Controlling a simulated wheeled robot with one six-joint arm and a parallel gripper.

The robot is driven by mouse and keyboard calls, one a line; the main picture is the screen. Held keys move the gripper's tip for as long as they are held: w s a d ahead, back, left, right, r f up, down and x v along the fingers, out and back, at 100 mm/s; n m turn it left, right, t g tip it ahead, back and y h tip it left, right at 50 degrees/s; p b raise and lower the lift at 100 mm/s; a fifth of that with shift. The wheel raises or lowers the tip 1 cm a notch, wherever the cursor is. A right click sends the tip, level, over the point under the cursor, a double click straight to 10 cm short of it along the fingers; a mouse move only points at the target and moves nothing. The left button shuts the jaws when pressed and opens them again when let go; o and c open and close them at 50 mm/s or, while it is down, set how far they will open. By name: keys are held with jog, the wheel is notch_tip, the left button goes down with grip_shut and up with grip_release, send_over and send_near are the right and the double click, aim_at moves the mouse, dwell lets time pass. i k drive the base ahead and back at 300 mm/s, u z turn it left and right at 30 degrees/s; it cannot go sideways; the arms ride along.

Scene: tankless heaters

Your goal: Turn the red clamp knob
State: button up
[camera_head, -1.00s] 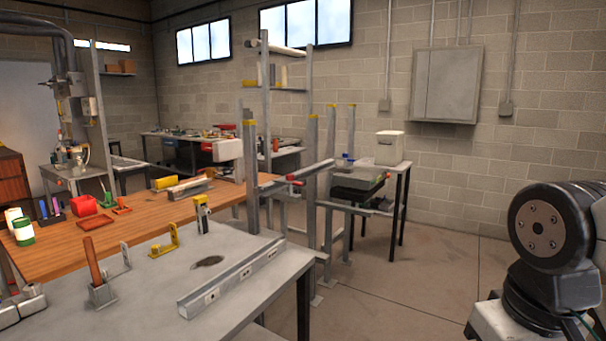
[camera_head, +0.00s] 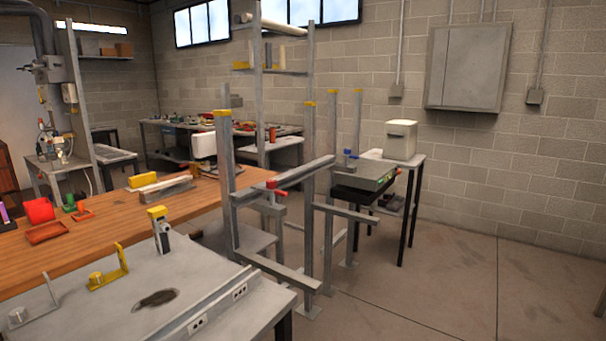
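A small red knob-like part (camera_head: 272,184) sits at the near left end of a grey metal bar (camera_head: 302,172) on an upright metal frame (camera_head: 226,150) in the middle of the head view. A short red handle (camera_head: 281,193) sticks out just below it. I cannot tell for sure which of these red parts is the clamp knob. Both are small in the picture and their fine shape is unclear. My gripper is not in view.
A grey metal table (camera_head: 105,307) with a raised rail (camera_head: 219,306) is at the near left. A wooden bench (camera_head: 120,222) stands behind it. A black-legged side table (camera_head: 412,165) stands behind the frame. The concrete floor (camera_head: 455,275) at the right is clear.

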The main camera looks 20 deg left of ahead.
aim_at(271, 184)
jog(key=u, duration=0.15)
jog(key=i, duration=0.6)
jog(key=u, duration=0.8)
jog(key=i, duration=0.35)
jog(key=u, duration=0.3)
